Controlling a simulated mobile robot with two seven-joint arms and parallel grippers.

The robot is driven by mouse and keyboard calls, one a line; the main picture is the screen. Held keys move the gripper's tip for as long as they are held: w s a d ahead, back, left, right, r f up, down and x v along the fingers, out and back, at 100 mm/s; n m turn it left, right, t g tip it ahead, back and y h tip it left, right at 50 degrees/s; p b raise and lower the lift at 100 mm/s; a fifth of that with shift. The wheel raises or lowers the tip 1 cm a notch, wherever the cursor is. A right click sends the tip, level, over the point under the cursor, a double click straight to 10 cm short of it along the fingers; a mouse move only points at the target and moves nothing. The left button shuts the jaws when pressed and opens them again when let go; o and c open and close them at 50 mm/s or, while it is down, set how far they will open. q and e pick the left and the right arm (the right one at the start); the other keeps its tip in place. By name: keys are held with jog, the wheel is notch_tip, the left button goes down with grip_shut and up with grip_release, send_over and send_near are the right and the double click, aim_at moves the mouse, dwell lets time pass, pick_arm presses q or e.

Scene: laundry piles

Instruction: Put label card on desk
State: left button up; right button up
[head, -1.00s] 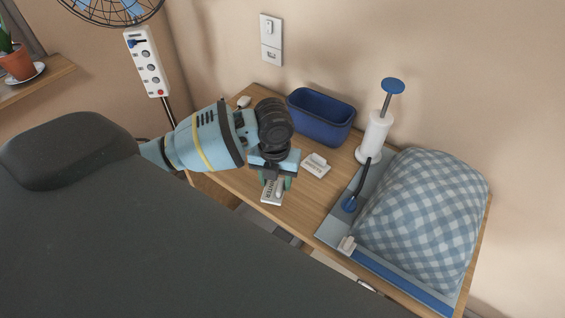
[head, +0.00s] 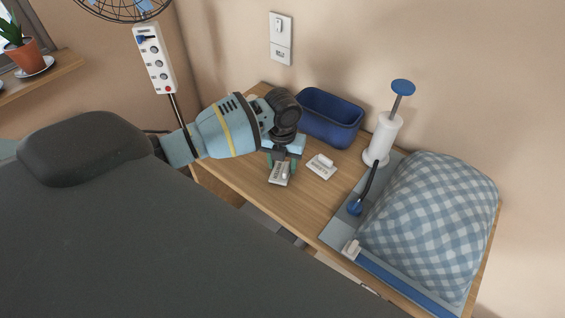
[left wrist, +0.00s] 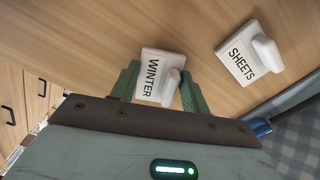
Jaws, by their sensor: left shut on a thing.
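My left gripper (head: 281,166) is shut on a white label card (head: 279,177) that reads "WINTER". In the left wrist view the green fingertips (left wrist: 160,90) are on both sides of the card (left wrist: 152,70) and its grey-white knob. The card is over the front part of the wooden desk (head: 301,205). I cannot tell whether its underside touches the desktop. A second white card (head: 321,168), reading "SHEETS" in the left wrist view (left wrist: 241,62), lies on the desk to the right. My right gripper is not in view.
A blue bin (head: 331,118) stands behind the cards. A white hand pump (head: 382,138) with a blue handle and a checked blue-white bundle (head: 433,222) on a grey-blue bag fill the right side. A small white clip (head: 351,249) sits at the bag's edge. Bare desk lies between.

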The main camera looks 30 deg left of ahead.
aim_at(282, 168)
pick_arm(q)
jog(key=shift+f, duration=0.2)
jog(key=shift+f, duration=0.1)
jog(key=o, duration=0.9)
jog(key=shift+o, duration=0.2)
notch_tip(282, 168, up, 12)
jog(key=shift+p, duration=0.4)
